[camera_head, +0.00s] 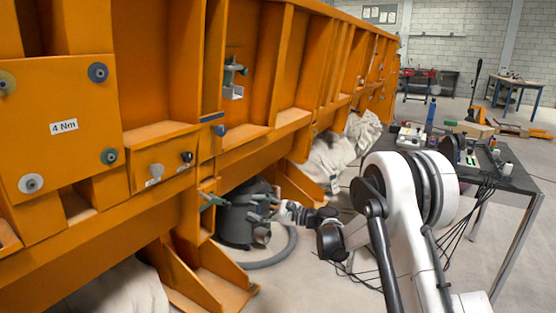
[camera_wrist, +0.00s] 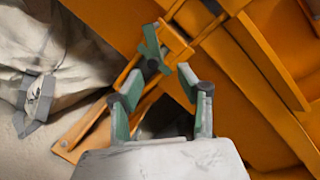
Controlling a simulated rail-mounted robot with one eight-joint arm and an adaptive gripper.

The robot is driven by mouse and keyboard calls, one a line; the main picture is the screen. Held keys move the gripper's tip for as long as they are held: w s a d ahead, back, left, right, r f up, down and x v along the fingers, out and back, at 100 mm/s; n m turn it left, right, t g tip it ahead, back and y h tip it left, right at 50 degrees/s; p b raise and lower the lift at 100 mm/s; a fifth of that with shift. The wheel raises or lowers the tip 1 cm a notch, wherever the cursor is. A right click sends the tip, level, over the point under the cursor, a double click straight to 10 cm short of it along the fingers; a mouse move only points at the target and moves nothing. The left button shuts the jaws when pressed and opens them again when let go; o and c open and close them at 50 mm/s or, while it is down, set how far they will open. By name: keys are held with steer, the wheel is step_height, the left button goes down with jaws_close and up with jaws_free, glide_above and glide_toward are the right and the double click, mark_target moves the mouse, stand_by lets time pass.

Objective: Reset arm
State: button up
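My white arm reaches in from the right in the head view. My gripper (camera_head: 256,207) is in front of the lower part of the orange sandbed (camera_head: 155,60). In the wrist view my gripper (camera_wrist: 160,95) has its green-lined fingers spread apart with nothing between them. A green handle (camera_wrist: 152,48) on the orange frame shows just beyond the fingertips, apart from them. The same green handle (camera_head: 213,199) shows left of my gripper in the head view.
A dark vacuum-like drum (camera_head: 235,228) with a grey hose (camera_head: 275,258) stands behind my gripper on the floor. Pale sacks (camera_head: 330,158) lie under the sandbed. A cluttered dark table (camera_head: 515,180) stands at the right. A panel marked "4 Nm" (camera_head: 64,127) with several knobs is at the left.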

steer(key=s+d+r+n+h, duration=0.35)
steer(key=s+d+r, duration=0.2)
steer(key=s, duration=0.35)
steer(key=s+d+r+n+h, duration=0.2)
steer(key=s+d+r+h, duration=0.25)
steer(key=s+r, duration=0.35)
steer(key=s+d+f+n+t+h, duration=0.1)
steer(key=s+d+f+n+h, duration=0.15)
steer(key=s+d, duration=0.55)
steer(key=s+d+f+n+h, duration=0.2)
steer(key=s+d+h, duration=0.2)
steer(key=s, duration=0.8)
steer(key=s+d+f+n+t+h, duration=0.1)
steer(key=s+d+f+n+h, duration=0.15)
steer(key=s+d, duration=0.55)
step_height(320, 180, up, 19)
steer(key=s+a+p, duration=0.1)
steer(key=p, duration=1.7)
steer(key=shift+s+a+r+m, duration=0.15)
steer(key=shift+a+m, duration=0.25)
steer(key=shift+m, duration=0.05)
